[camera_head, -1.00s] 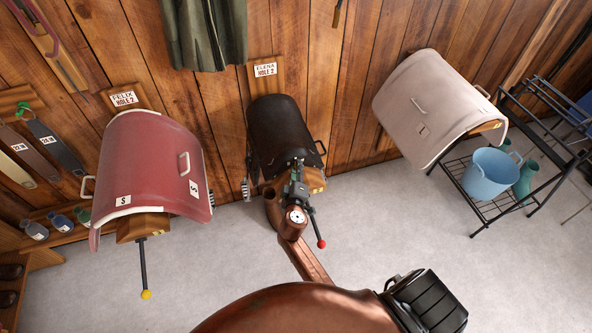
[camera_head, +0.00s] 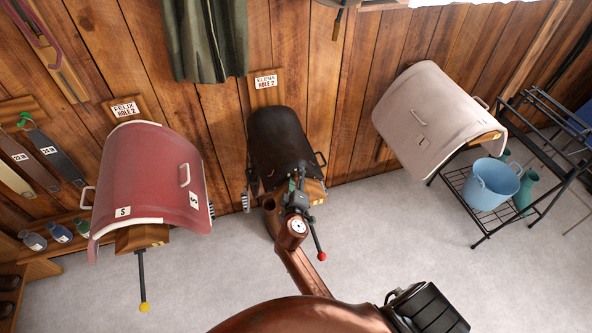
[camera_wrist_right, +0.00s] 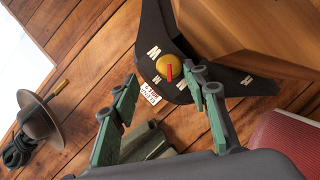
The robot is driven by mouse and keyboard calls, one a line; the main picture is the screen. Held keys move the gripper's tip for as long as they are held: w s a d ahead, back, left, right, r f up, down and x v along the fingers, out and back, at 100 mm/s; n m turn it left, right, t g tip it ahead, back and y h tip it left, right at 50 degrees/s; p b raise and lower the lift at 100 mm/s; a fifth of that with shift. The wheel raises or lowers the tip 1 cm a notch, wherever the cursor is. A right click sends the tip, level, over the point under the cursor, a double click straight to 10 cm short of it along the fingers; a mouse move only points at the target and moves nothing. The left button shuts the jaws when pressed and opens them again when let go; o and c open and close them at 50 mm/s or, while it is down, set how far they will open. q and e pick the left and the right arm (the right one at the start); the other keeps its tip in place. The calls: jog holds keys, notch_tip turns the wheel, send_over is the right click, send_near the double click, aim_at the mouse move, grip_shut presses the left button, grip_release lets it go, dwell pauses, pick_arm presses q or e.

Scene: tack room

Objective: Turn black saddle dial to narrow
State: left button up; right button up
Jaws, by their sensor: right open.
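The black saddle (camera_head: 281,140) sits on a wall rack under a sign reading ELENA HOLE 2. My right gripper (camera_head: 297,186) is at its near end, and its jaws are open. In the right wrist view, the saddle's dark front (camera_wrist_right: 205,75) carries a round yellow dial (camera_wrist_right: 171,66) with a red pointer, and white letters stand around it. The pointer points down in that picture, towards the lower letters. The open green-padded fingers of the right gripper (camera_wrist_right: 163,84) stand either side of the dial's line, apart from it. My left gripper is out of view.
A red saddle (camera_head: 150,180) with a yellow-tipped lever stands left, and a cream saddle (camera_head: 430,115) right. A red-tipped lever (camera_head: 318,240) hangs below the black saddle. A wire rack (camera_head: 465,180) holds a blue bucket (camera_head: 493,185). The floor between is clear.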

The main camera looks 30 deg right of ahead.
notch_tip(320, 180, up, 8)
jog(key=shift+r, duration=0.15)
dwell(0.3)
